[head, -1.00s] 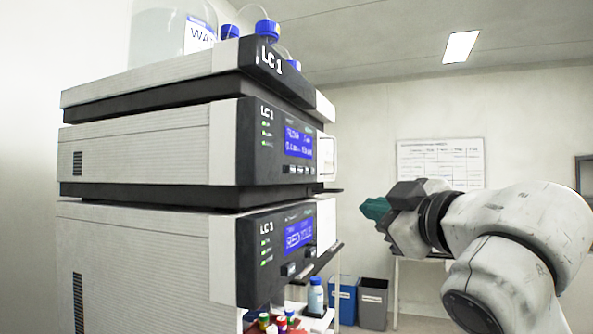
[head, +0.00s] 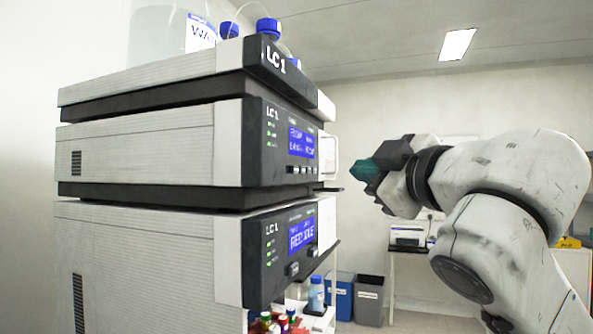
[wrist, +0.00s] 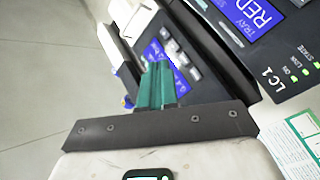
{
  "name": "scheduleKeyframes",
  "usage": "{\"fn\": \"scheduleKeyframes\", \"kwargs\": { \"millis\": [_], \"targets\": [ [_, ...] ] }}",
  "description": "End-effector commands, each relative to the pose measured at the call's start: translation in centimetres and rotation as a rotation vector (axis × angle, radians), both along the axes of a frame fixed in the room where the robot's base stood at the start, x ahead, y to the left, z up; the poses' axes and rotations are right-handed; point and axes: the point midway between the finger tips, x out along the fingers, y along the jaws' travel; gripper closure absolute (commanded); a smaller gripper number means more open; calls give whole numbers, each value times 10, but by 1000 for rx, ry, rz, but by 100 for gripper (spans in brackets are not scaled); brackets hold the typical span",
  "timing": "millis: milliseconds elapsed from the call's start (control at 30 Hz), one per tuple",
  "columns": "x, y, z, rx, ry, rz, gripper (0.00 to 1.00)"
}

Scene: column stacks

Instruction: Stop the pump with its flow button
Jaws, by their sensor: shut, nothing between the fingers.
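The pump is the middle module (head: 252,140) of the LC 1 stack in the head view, with a lit blue screen (head: 301,143) and a row of small buttons (head: 300,170) under it. The wrist view shows a blue screen (wrist: 160,55) and buttons (wrist: 178,58) beyond my fingers; I cannot read which one is the flow button. My gripper (head: 359,170) has teal fingers, shut and empty, and stands to the right of the pump front, apart from it. In the wrist view the fingertips (wrist: 160,66) overlap the panel in the picture.
The lower module (head: 289,243) has a screen reading RED and small buttons. Bottles with blue caps (head: 268,27) stand on top of the stack. Blue and grey bins (head: 369,300), a blue-capped bottle (head: 316,294) and a side table (head: 409,233) are behind. Open floor lies between.

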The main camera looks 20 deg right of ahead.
Motion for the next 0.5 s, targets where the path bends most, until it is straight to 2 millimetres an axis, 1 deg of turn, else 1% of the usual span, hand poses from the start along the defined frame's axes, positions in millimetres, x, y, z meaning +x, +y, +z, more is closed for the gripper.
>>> {"fn": "scheduleKeyframes", "kwargs": {
  "millis": [100,300,500],
  "targets": [
    [9,14,0,-3,-1,2,100],
    [25,35,0,-2,0,1,100],
    [36,50,0,0,-1,1,100]
  ]
}}
